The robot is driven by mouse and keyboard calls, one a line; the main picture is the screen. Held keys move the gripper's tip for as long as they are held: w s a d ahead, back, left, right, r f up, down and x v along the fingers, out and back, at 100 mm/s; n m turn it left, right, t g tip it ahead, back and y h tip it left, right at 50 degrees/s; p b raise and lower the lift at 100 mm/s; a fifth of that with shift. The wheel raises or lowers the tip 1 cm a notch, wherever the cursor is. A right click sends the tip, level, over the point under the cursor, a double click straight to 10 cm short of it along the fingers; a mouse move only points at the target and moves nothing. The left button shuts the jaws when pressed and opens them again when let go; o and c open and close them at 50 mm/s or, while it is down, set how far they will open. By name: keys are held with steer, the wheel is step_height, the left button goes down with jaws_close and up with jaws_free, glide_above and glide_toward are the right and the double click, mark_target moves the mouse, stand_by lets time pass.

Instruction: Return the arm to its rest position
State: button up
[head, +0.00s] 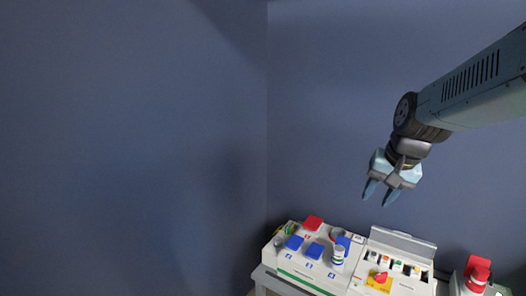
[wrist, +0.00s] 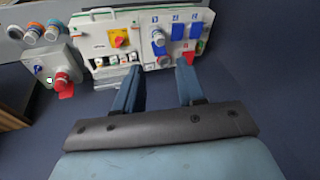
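My gripper (head: 379,194) hangs in the air above the socket boxes, its two blue fingers apart with nothing between them. In the wrist view my gripper (wrist: 157,88) also shows open and empty. Below it in the head view is a white socket box (head: 287,268) with blue and red covers and a grey-white plug (head: 338,256). Beside it on the right is a white switch box (head: 408,288) with a red knob on a yellow plate (head: 380,279). No contact between my gripper and the boxes shows.
A grey box with a red plug (head: 478,276) stands at the far right; it also shows in the wrist view (wrist: 63,85). Blue-grey walls (head: 130,140) meet in a corner behind the boxes. The space around my gripper looks free.

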steer(key=s+a+r+n+t, duration=0.1)
steer(key=s+r+n, duration=0.1)
steer(key=s, duration=0.3)
steer(key=s+a+r+n+h, duration=0.1)
steer(key=s+a+r+n, duration=0.1)
steer(key=s, duration=0.4)
steer(key=shift+s+r+n+t, duration=0.15)
steer(key=shift+r+n+t, duration=0.15)
steer(key=shift+r+t, duration=0.1)
